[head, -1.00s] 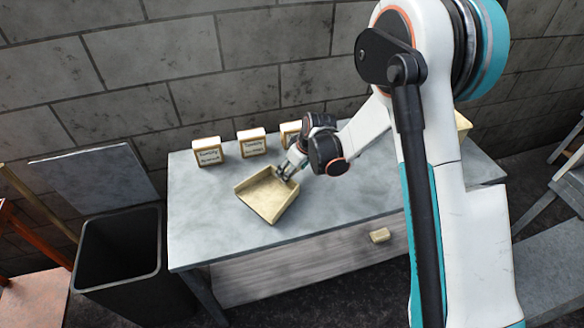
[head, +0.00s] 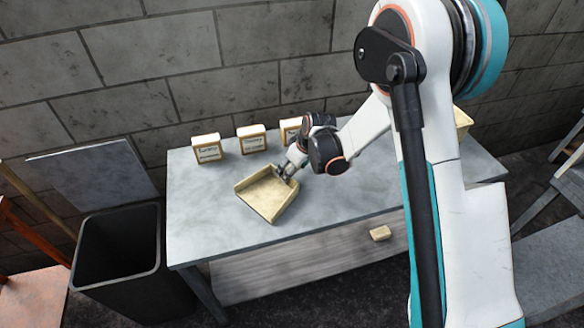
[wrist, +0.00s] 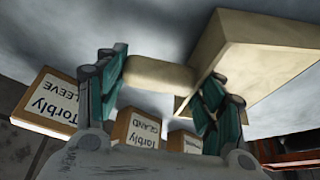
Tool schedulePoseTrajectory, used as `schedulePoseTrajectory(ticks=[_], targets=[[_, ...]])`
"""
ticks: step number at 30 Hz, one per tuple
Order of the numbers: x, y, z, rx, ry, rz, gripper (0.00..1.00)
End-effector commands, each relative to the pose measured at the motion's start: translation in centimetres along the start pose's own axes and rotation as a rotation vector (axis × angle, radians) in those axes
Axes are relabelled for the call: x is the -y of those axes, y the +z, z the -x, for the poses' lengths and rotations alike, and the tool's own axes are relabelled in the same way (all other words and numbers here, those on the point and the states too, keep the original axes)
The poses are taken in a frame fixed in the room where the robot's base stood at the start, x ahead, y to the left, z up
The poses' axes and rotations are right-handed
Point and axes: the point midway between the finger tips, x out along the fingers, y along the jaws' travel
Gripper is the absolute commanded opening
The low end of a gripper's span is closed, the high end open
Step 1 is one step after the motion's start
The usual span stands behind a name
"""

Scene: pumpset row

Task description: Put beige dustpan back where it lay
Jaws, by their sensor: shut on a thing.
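In the wrist view the fingers (wrist: 162,80) are around the stubby beige handle, and the dustpan (wrist: 255,65) fills the upper right.
Three labelled boxes stand along the table's back edge: left (head: 207,148), middle (head: 251,139), right (head: 291,130). A black bin (head: 118,245) stands left of the table. A small beige block (head: 380,233) lies on the lower shelf. The table's front is clear.

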Motion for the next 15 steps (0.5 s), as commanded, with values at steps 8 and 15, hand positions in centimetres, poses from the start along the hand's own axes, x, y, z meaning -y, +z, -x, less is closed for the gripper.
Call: schedulePoseTrajectory(ticks=[8,15], targets=[[0.01,0.14,-0.34,0.000,0.000,0.000,0.67],[0.00,0.13,-0.30,0.000,0.000,0.000,0.86]])
